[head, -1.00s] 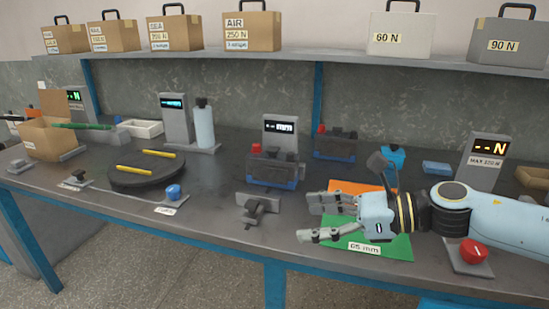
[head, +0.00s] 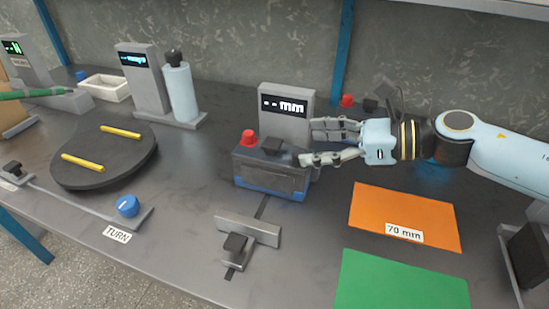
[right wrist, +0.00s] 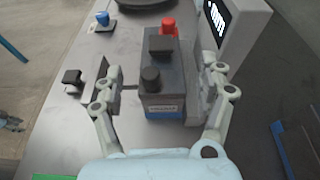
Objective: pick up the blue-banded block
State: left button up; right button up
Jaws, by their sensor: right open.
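The blue-banded block (head: 268,178) is a dark grey battery-like box with a blue band low on its side, a red cap and a black knob on top. It stands upright on the bench in front of a grey "mm" display post (head: 287,118). My right gripper (head: 323,143) is open at the block's right end in the head view. In the right wrist view the block (right wrist: 162,85) shows between the spread fingers of the gripper (right wrist: 165,76); whether either finger touches it I cannot tell. My left gripper is not in view.
A grey sliding stop (head: 248,232) stands in front of the block. An orange mat (head: 400,208) marked 70 mm and a green mat (head: 400,285) lie to the right. A black turntable (head: 105,160) with yellow strips and a blue knob (head: 128,206) are at left.

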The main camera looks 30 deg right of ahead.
aim_at(273, 142)
jog(key=x, duration=0.3)
jog(key=shift+w+a, duration=0.25)
jog(key=shift+a, duration=0.05)
jog(key=shift+w+a+f, duration=0.1)
jog(key=shift+w, duration=0.1)
jog(key=p+x, duration=0.1)
jog(key=x, duration=0.4)
jog(key=shift+c, duration=0.6)
grip_shut()
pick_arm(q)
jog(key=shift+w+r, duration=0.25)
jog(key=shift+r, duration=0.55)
